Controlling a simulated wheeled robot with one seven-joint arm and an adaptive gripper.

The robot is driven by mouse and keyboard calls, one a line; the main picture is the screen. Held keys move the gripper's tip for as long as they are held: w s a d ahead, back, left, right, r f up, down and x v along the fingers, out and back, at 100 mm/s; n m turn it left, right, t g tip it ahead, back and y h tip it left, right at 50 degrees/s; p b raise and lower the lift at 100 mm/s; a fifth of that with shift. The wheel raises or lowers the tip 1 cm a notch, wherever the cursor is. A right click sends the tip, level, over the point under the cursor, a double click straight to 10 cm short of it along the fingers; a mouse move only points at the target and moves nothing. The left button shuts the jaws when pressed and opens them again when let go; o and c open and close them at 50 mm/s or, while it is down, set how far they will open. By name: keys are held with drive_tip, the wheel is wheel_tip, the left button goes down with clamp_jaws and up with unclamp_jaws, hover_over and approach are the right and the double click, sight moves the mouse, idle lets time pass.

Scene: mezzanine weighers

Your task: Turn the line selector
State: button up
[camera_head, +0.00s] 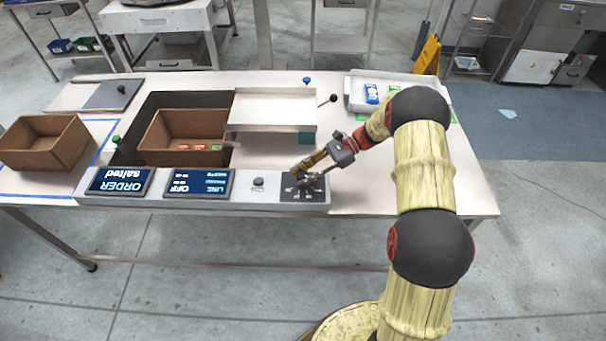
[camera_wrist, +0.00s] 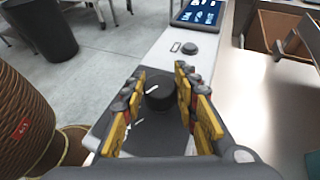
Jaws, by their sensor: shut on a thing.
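The line selector is a round black knob (camera_wrist: 158,92) with a white pointer mark, on a dark plate (camera_head: 315,195) at the right end of the grey control panel. White marks ring the knob on the plate. My gripper (camera_head: 301,178) reaches down over the plate from the right. In the wrist view its yellow fingers (camera_wrist: 163,97) are on both sides of the knob, shut on it. In the head view the fingers mostly hide the knob. The line display (camera_head: 198,183), upside down, reads LINE and OFF. The order display (camera_head: 120,181) reads ORDER salted.
A small dark button (camera_head: 258,182) sits left of the selector plate. A cardboard box (camera_head: 160,150) with a few small packs stands behind the displays. Another box (camera_head: 42,165) stands far left. A white tray (camera_head: 434,104) holds packs at the back right. The table's right front is clear.

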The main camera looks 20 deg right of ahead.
drive_tip(key=o, duration=1.1)
drive_tip(key=shift+o, duration=0.5)
drive_tip(key=shift+d, duration=0.1)
drive_tip(key=v, duration=1.1)
drive_tip(key=shift+d+r, duration=0.25)
drive_tip(key=shift+d, duration=0.05)
drive_tip(key=shift+w, duration=0.1)
